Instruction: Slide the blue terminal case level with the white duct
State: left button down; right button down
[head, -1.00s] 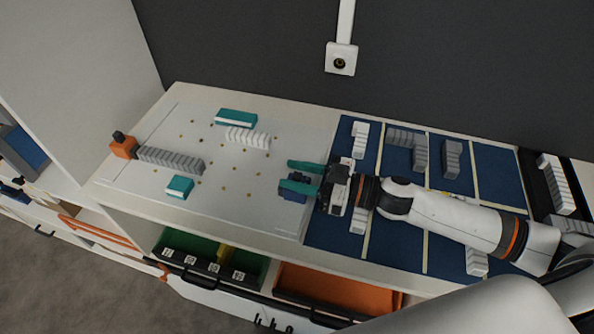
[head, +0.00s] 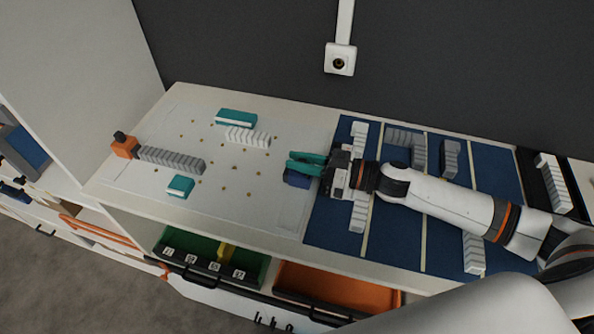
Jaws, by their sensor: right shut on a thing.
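The blue terminal case (head: 296,180) is at the right side of the white board (head: 215,215), close to the blue mat. My right gripper (head: 291,162), with teal fingers, reaches in from the right and is shut on the case. The fingers and gripper body hide part of it. The white duct (head: 247,136), a short ribbed piece, lies up and left of the gripper on the board, apart from the case. My left gripper is not in view.
A teal-and-white block (head: 236,117) lies behind the white duct, and another (head: 180,186) lies at the front left. A grey ribbed duct (head: 171,160) runs from an orange block (head: 125,147). The blue mat (head: 395,245) holds several ribbed pieces. The board's middle is mostly free.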

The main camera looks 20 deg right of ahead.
jog(key=w+d, duration=0.1)
jog(key=w, duration=0.1)
jog(key=w+d, duration=0.3)
jog(key=w, duration=0.2)
jog(key=shift+d, duration=0.4)
jog(key=c, duration=1.4)
grip_release()
jog(key=shift+o, duration=0.2)
jog(key=b+v, duration=0.2)
jog(key=v, duration=0.8)
jog(key=shift+s+d+f, duration=0.1)
jog(key=shift+s+d, duration=0.1)
jog(key=shift+s, duration=0.05)
jog(key=shift+s+d+b, duration=0.3)
jog(key=shift+s+d, duration=0.1)
jog(key=shift+d, duration=0.2)
